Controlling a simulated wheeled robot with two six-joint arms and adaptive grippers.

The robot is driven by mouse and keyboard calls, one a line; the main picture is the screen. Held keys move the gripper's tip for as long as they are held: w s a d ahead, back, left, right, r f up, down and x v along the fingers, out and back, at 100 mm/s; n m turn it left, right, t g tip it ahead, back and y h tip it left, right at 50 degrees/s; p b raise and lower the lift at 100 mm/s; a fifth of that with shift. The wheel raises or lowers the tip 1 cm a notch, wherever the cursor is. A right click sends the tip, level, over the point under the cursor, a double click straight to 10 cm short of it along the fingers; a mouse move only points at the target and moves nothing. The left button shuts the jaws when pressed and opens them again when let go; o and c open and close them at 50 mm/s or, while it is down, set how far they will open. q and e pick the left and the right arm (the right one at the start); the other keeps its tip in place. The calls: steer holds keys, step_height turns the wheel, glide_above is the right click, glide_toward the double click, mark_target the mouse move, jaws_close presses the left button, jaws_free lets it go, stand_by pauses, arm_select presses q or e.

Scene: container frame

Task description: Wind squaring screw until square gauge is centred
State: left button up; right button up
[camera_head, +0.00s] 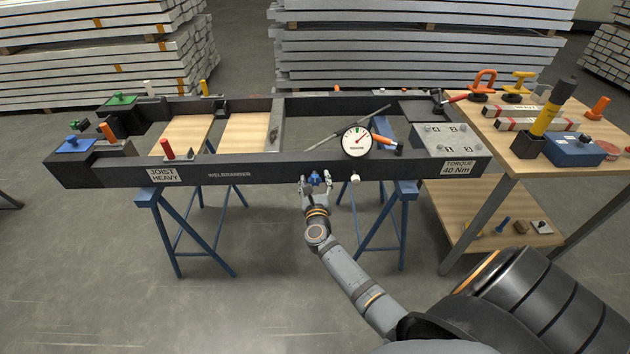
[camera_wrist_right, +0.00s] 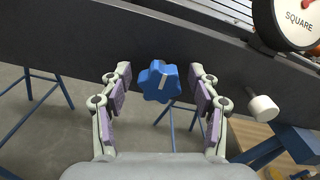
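The blue star-shaped squaring screw knob (camera_head: 314,178) sits on the front face of the dark frame (camera_head: 262,171); it also shows in the right wrist view (camera_wrist_right: 159,82), with a white mark on it. My right gripper (camera_head: 316,184) is open just in front of the knob. In the right wrist view its fingers (camera_wrist_right: 160,92) stand to the left and right of the knob, with visible gaps. The square gauge (camera_head: 356,141) is a round white dial on the frame's front rail. Its red needle seems to lean up and right; in the right wrist view (camera_wrist_right: 295,20) the dial is cut off. My left gripper is out of view.
A white knob (camera_head: 355,178) sticks out right of the blue knob, close to my right gripper. Blue trestles (camera_head: 398,190) carry the frame. A wooden bench (camera_head: 498,134) with tools stands at the right. Stacked beams (camera_head: 420,50) fill the back. The floor in front is clear.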

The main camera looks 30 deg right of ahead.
steer(key=c, duration=1.1)
steer(key=shift+o, duration=0.2)
steer(key=shift+n, duration=0.3)
